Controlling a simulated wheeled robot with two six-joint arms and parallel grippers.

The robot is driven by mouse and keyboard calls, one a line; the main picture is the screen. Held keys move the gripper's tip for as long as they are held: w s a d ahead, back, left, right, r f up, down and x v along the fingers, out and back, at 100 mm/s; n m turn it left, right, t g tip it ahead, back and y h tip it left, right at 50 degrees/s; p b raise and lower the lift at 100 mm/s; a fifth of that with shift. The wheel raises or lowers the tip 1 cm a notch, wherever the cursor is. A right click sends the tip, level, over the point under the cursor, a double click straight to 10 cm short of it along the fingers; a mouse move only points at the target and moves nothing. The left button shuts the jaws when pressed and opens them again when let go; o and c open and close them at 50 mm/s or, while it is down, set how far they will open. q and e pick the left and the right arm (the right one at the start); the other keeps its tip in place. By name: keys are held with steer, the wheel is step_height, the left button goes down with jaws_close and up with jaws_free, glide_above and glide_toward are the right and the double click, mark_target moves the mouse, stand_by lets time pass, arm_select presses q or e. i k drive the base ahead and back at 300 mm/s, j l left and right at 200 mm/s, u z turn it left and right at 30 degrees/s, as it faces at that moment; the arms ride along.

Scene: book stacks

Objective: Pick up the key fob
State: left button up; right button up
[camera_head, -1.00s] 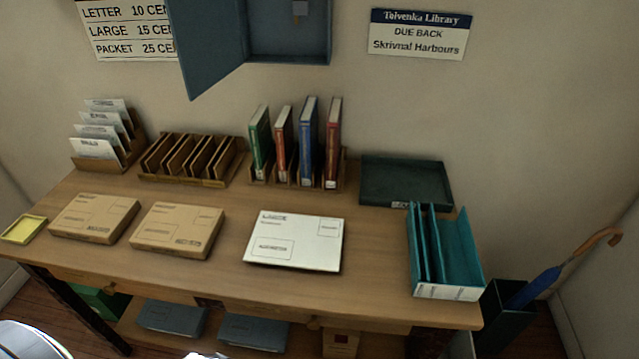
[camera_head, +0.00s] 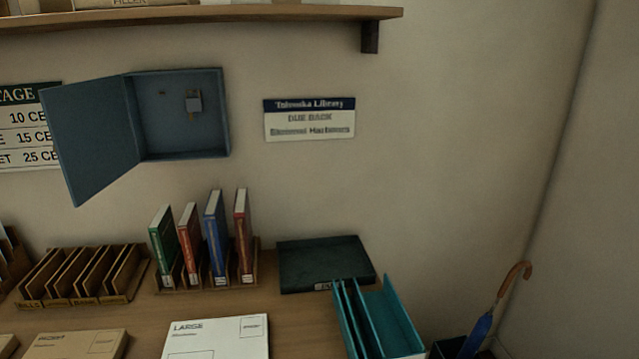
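The cabinet door (camera_head: 92,138) is swung wide open to the left. Neither of my grippers is in the picture.
Below the cabinet, a wooden table (camera_head: 285,318) holds upright books (camera_head: 215,240), a slotted wooden rack (camera_head: 85,272), a dark tray (camera_head: 325,264), a teal file holder (camera_head: 385,320) and parcels. A wooden shelf (camera_head: 250,14) runs above. An umbrella (camera_head: 480,330) stands at right.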

mark_target(193, 105)
steer(key=j+z, duration=0.1)
steer(key=j, duration=0.5)
steer(key=k+j+z, duration=0.1)
steer(key=j, duration=1.1)
steer(key=k+j+z, duration=0.15)
steer(key=j, duration=0.45)
steer(key=j+z, duration=0.1)
steer(key=j, duration=0.5)
steer(key=k+j+z, duration=0.15)
steer(key=j, duration=0.2)
steer(key=k+j+z, duration=0.1)
steer(key=j, duration=0.3)
steer(key=k+l, duration=0.1)
steer(key=l, duration=0.7)
steer(key=i+u, duration=0.05)
